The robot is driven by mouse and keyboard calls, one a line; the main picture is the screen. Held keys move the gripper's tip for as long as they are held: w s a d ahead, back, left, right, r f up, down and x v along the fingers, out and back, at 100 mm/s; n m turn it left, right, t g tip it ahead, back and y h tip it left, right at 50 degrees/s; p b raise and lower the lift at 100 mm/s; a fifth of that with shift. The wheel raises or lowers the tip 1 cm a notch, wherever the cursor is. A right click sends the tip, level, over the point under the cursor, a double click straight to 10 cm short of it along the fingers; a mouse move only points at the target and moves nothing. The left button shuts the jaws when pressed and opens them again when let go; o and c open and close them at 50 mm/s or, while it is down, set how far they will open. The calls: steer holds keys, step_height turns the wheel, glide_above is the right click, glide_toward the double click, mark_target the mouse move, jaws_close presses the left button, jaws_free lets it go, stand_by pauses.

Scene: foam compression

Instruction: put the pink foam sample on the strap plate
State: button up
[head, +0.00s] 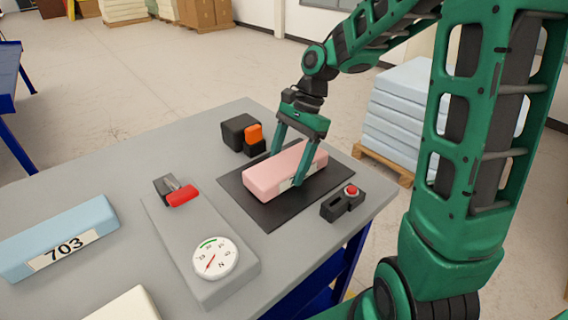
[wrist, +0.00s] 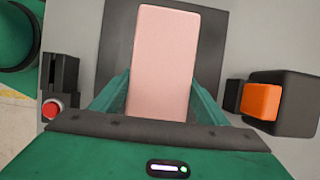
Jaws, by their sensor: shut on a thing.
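The pink foam sample (head: 270,176) is a long block with a white label on its near side. It lies over the dark strap plate (head: 264,212) on the grey table; whether its underside touches the plate I cannot tell. My gripper (head: 288,168) is shut across the foam's sides, reaching down from above. In the wrist view the foam (wrist: 163,65) sits between my two green fingers (wrist: 160,98), with the dark plate (wrist: 117,45) showing on both sides of it.
A black block with an orange part (head: 254,133) stands behind the plate, and a black piece with a red button (head: 351,191) in front. Left are a gauge unit (head: 214,258) with a red lever (head: 182,195), a blue foam block marked 703 (head: 60,238) and a white block (head: 128,306).

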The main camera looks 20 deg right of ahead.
steer(key=shift+f, duration=0.1)
steer(key=o, duration=1.1)
steer(key=v, duration=1.2)
steer(key=s+d+f+n+h, duration=0.1)
steer(key=s+d, duration=0.1)
steer(key=s, duration=0.2)
steer(key=s+d+f+n+t+h, duration=0.1)
steer(key=s+d+n, duration=0.1)
steer(key=s+d, duration=0.1)
steer(key=s+d+f+n, duration=0.1)
steer(key=s+d, duration=0.1)
steer(key=s, duration=0.4)
steer(key=shift+d+f+n+t+h, duration=0.25)
steer(key=shift+f+n+t+h, duration=0.05)
steer(key=shift+h, duration=0.1)
steer(key=s+d+f+n, duration=0.1)
steer(key=s+d+f, duration=0.1)
steer(key=s, duration=0.4)
steer(key=s+d+f+n+h, duration=0.1)
steer(key=s+d+f+n, duration=0.1)
steer(key=s, duration=0.3)
steer(key=shift+s+d+f, duration=0.15)
steer(key=shift+s+d, duration=0.25)
steer(key=shift+d, duration=0.1)
